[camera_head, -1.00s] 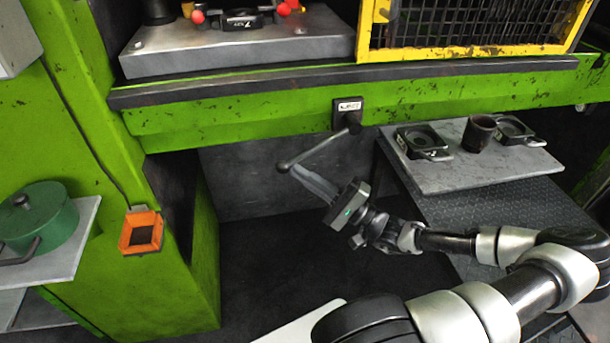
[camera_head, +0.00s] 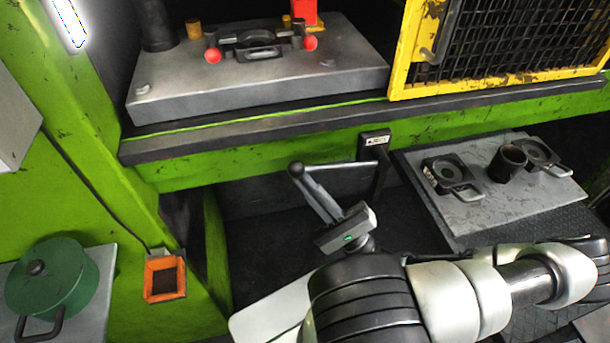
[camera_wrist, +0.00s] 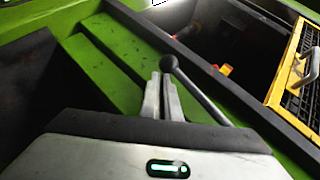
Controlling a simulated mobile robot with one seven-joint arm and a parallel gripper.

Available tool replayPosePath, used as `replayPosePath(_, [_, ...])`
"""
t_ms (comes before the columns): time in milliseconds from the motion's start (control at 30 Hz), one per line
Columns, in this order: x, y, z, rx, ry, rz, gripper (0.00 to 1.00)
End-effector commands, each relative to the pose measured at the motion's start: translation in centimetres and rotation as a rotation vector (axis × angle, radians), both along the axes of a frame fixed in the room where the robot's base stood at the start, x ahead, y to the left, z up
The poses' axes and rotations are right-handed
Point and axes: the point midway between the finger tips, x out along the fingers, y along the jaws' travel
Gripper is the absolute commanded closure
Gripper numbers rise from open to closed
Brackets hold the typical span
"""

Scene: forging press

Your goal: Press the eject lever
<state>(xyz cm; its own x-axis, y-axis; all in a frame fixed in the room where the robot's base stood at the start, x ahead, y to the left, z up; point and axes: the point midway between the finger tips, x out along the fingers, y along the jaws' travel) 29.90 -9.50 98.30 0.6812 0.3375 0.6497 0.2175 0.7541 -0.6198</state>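In the wrist view the lever's knob (camera_wrist: 168,62) shows just beyond the fingertips (camera_wrist: 164,80), and the bar runs down to the right. I cannot tell whether they touch. Nothing shows between the fingers.
The press bed (camera_head: 165,90) with a die and red-knobbed handles is above. A yellow mesh guard (camera_head: 412,75) stands at the upper right. A grey shelf (camera_head: 440,213) at right holds dark dies and a cup. A green pot (camera_head: 55,280) and orange-framed box (camera_head: 165,262) are left.

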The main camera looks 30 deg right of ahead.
Motion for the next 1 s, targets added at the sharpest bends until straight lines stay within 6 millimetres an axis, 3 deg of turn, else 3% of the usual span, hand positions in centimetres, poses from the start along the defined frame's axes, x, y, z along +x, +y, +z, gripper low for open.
replayPosePath(33, [-0.1,0.4,1.5,0.032,-0.014,0.007,1.00])
replayPosePath(100, [-0.1,0.4,2.4,0.093,-0.032,0.008,1.00])
replayPosePath(400, [-0.2,0.1,5.5,0.128,-0.043,0.008,1.00])
replayPosePath(1000, [-0.2,-0.6,7.1,0.134,-0.049,0.003,1.00])
